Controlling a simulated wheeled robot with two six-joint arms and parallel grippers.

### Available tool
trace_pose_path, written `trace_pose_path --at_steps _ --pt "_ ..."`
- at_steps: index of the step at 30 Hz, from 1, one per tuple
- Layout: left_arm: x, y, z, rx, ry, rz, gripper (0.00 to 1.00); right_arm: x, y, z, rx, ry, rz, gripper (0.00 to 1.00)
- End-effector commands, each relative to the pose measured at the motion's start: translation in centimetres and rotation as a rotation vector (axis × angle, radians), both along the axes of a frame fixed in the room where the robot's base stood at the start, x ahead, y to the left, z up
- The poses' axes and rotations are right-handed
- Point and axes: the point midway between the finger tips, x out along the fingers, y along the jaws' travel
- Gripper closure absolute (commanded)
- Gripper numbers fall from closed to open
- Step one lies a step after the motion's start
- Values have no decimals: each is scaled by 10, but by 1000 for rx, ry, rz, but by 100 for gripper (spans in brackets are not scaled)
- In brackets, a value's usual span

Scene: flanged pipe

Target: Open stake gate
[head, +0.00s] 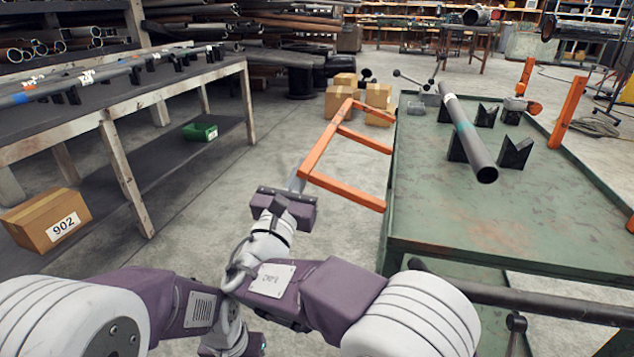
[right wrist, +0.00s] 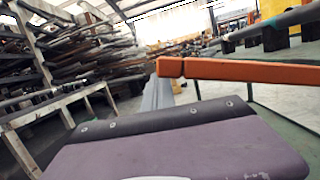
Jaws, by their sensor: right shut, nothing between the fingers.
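The stake gate (head: 344,190) is an orange frame of joined bars at the left edge of the green table (head: 470,236). It stands out from that edge over the open floor. In the right wrist view an orange bar of it (right wrist: 245,71) crosses from the middle to the right. My right gripper (head: 298,180) is shut and empty at the gate's near left corner, its grey fingers (right wrist: 158,95) close by the bar end. I cannot tell whether they touch. My left arm shows low in the head view; its gripper is not visible.
A grey pipe with a teal band (head: 467,134) rests in dark V-blocks on the green table. Orange stakes (head: 568,112) stand at its right side. Cardboard boxes (head: 342,98) sit on the floor beyond the gate. A workbench (head: 110,98) with pipes is at left; floor between is clear.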

Motion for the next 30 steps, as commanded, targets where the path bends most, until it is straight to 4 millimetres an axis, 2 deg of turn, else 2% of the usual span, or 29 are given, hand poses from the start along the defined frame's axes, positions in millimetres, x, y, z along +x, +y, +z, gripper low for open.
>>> trace_pose_path --at_steps 1,3,10,27,30 --pt "0 0 9 0 0 0 64 0 1 9 25 -7 0 100" --pt "0 0 13 0 0 0 64 0 1 15 37 -8 -1 100" --pt "0 0 24 0 0 0 64 0 1 25 35 -9 0 100" --pt "0 0 25 0 0 0 64 0 1 27 34 -9 0 100" --pt "0 0 22 0 0 0 64 1 1 21 33 -9 -1 100"
